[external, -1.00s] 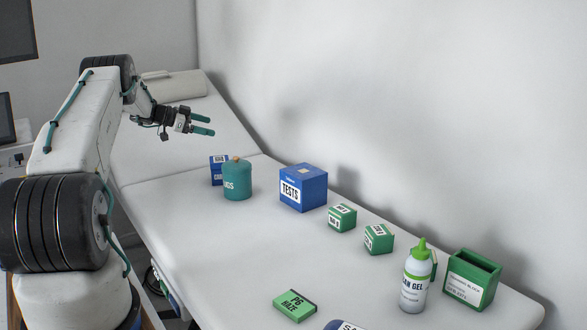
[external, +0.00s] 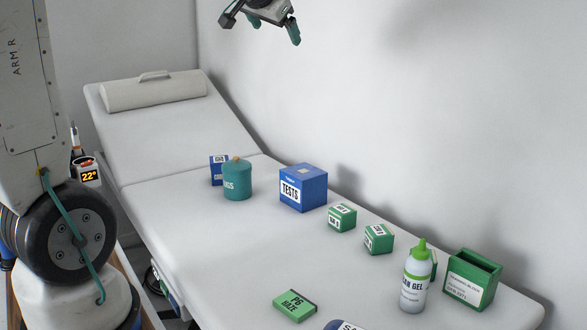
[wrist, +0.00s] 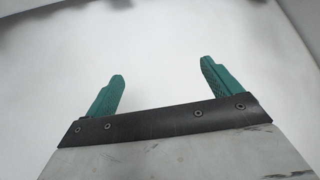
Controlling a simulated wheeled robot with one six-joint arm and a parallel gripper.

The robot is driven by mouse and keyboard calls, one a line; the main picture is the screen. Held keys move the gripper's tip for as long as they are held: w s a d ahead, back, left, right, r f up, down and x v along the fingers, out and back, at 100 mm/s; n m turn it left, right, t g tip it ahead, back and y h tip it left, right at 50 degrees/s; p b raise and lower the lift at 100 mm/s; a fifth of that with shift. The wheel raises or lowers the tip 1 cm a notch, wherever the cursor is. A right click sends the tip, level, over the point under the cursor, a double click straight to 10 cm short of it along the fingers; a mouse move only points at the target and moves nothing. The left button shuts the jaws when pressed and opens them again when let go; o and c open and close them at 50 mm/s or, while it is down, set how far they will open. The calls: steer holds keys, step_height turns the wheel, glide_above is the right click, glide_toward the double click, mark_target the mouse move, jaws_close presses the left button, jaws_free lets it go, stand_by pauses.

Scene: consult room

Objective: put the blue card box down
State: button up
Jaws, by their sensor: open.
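The blue card box (external: 217,170) stands upright on the white couch, partly hidden behind a teal lidded jar (external: 237,181). My gripper (external: 274,32) is high above the couch at the top of the external view, well away from the box. In the wrist view my gripper (wrist: 161,85) has its two teal fingers spread wide with nothing between them. Only a pale blank surface shows beyond the fingers there.
A blue TESTS box (external: 303,188), two small green boxes (external: 342,218) (external: 378,239), a gel bottle (external: 415,280), a green open block (external: 472,280) and a flat green box (external: 295,306) stand on the couch (external: 190,230). A cushion (external: 154,91) lies at its head. The wall is close behind.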

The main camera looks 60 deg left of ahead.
steer(key=s+d+f+m+g+h, duration=0.1)
steer(key=s+d+f, duration=0.3)
steer(key=s+d, duration=0.4)
steer(key=s+d+f+m+g+h, duration=0.1)
steer(key=s+d+f+g+h, duration=0.2)
steer(key=s, duration=1)
steer(key=s+d+f+m+g+h, duration=0.1)
steer(key=s+d+f+g+h, duration=0.1)
steer(key=s+d+f, duration=0.4)
steer(key=s+d, duration=0.4)
steer(key=d, duration=0.3)
steer(key=shift+s+f+g, duration=0.15)
steer(key=shift+s+g, duration=0.2)
steer(key=shift+g, duration=0.05)
